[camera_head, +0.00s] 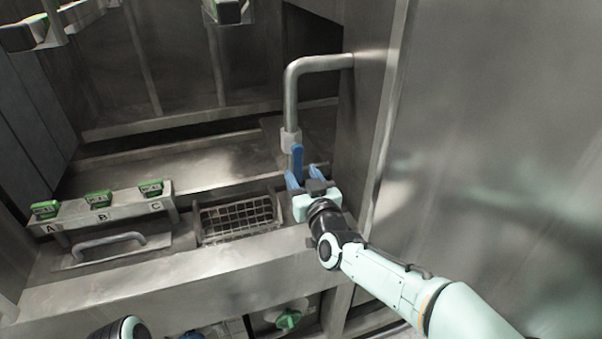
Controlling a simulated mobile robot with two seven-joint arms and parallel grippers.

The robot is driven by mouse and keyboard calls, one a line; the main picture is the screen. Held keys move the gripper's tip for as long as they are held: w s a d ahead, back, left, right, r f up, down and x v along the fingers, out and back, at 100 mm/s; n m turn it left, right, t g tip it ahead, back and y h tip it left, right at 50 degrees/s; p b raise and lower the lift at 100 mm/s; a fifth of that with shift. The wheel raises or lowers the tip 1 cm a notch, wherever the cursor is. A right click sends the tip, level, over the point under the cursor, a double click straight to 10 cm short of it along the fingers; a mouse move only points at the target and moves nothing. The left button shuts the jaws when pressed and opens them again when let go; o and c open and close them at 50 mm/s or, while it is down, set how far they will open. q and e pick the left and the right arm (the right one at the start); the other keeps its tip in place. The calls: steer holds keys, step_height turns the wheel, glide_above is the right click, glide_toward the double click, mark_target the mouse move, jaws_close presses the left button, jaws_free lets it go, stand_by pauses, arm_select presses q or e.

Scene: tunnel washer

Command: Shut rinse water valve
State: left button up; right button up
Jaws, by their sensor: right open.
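A grey pipe (291,95) bends down from the right wall. A blue valve lever (297,157) stands upright in line with the pipe, just below its pale collar. I take this lever to be the rinse water valve's handle. My right gripper (304,178) is open at the lever's lower end, with one blue finger on each side in the picture. I cannot tell whether the fingers touch the lever. The valve body is hidden behind the gripper.
A wire basket (238,219) sits in the ledge left of my right gripper. A rack with green-topped units marked A, B and C (113,206) and a metal handle (108,240) lie further left. A green knob (289,319) is below the ledge. A metal wall (500,130) closes the right side.

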steer(key=shift+w+a, duration=0.15)
steer(key=shift+w, duration=0.4)
jaws_close()
